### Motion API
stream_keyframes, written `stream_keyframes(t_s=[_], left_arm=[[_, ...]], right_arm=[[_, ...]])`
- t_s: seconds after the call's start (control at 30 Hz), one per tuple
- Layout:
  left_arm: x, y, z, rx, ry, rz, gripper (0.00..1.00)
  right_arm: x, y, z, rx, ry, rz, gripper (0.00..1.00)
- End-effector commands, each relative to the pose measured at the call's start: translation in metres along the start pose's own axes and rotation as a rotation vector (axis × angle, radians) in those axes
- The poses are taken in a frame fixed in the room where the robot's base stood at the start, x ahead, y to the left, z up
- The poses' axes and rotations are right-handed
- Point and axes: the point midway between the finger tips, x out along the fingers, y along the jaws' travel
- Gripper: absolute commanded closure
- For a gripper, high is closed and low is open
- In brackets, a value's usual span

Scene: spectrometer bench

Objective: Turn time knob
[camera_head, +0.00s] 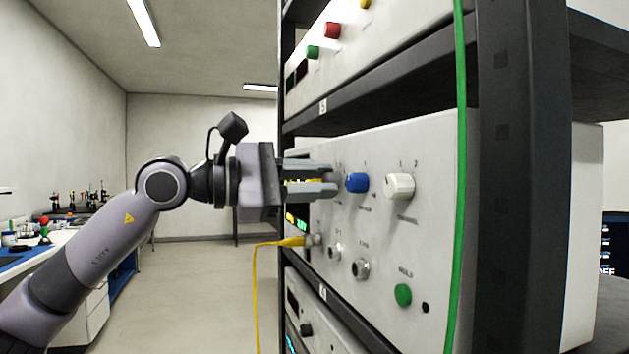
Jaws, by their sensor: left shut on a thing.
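My left gripper (328,180) comes in from the left, level, at the front panel of the middle rack unit (435,150). Its fingers are shut on a small knob, which they almost wholly hide; I cannot read its label, so I cannot tell if it is the time knob. Just right of the fingertips is a blue knob (357,183). Further right is a white knob (399,186) with small marks above it. My right gripper is not in view.
Below the knobs are metal sockets (360,268) and a green button (403,294). A yellow cable (257,290) is plugged in under my gripper. A green cable (460,200) hangs by the dark rack post (520,200). The floor at left is clear.

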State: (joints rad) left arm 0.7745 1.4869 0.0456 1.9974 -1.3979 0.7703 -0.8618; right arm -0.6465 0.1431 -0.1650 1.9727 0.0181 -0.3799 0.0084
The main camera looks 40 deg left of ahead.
Motion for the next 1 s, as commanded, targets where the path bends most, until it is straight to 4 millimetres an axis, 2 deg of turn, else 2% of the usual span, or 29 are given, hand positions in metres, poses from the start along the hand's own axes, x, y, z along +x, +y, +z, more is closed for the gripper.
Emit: stream_keyframes(t_s=[0.4,0.9,0.93,1.0], left_arm=[[-0.0003,0.0005,0.0008,0.167,-0.002,0.003,1.0],[-0.0002,0.0003,0.0009,0.183,-0.003,0.002,1.0],[-0.0002,0.0003,0.0009,0.183,-0.003,0.002,0.73],[-0.0002,0.0002,0.0009,0.183,-0.003,0.002,0.51]], right_arm=[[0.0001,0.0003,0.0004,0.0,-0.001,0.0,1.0],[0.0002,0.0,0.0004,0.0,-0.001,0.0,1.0],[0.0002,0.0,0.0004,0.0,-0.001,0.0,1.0],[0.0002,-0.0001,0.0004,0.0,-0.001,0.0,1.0]])
